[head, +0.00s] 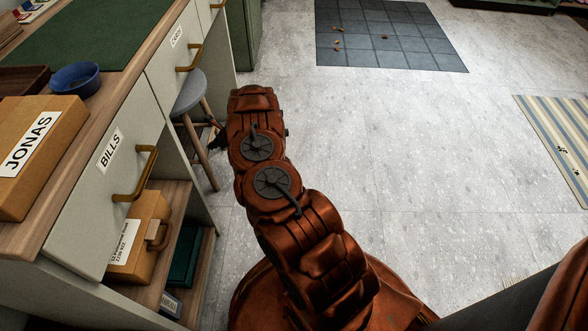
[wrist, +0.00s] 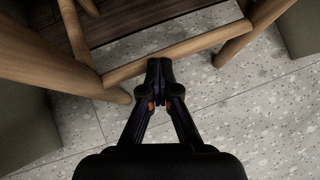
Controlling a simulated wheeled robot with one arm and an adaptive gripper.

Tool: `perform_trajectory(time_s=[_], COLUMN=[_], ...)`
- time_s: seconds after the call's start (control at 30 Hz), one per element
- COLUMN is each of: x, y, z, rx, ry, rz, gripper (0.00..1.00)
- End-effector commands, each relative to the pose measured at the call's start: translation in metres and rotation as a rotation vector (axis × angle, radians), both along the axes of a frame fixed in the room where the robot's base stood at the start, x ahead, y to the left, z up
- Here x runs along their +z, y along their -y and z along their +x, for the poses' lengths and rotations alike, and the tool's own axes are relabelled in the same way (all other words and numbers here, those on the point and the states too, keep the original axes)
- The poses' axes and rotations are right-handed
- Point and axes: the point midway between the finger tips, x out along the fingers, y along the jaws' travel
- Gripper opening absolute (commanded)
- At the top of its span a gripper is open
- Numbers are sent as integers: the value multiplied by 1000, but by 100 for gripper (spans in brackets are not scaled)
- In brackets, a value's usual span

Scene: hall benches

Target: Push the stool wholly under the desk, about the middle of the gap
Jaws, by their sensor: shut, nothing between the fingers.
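The stool (head: 188,92) has a grey round seat and wooden legs. In the head view it stands at the desk (head: 137,62), partly hidden by the desk's drawer front; its near leg shows outside the desk's edge. In the wrist view the stool's wooden legs and crossbar (wrist: 180,55) fill the upper part. My gripper (wrist: 159,68) is shut and empty, its tips at the crossbar, touching it or very close. In the head view my arm hides most of the gripper; a dark part of it (head: 217,137) shows beside the stool's leg.
Drawers labelled BILLS (head: 120,155) and CARDS (head: 178,50) have protruding handles. A box labelled JONAS (head: 40,150) and a blue bowl (head: 75,78) stand on the desk. A shelf below holds a cardboard box (head: 143,235). The floor to the right is open, with a dark mat (head: 390,35) and a striped rug (head: 560,140).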

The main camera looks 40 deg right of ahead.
Motion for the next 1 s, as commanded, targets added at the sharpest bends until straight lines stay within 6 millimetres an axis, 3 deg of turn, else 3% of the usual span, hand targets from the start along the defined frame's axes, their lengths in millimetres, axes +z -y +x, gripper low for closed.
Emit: perform_trajectory(time_s=[0.2, 0.47, 0.6, 1.0], x=[-7, -4, 22, 66], y=[-5, 15, 25, 46], z=[-4, -27, -41, -82], rx=[9, -1, -2, -5], ry=[-9, -5, 2, 3], rz=[1, 3, 2, 2], gripper=[0, 0, 0, 0])
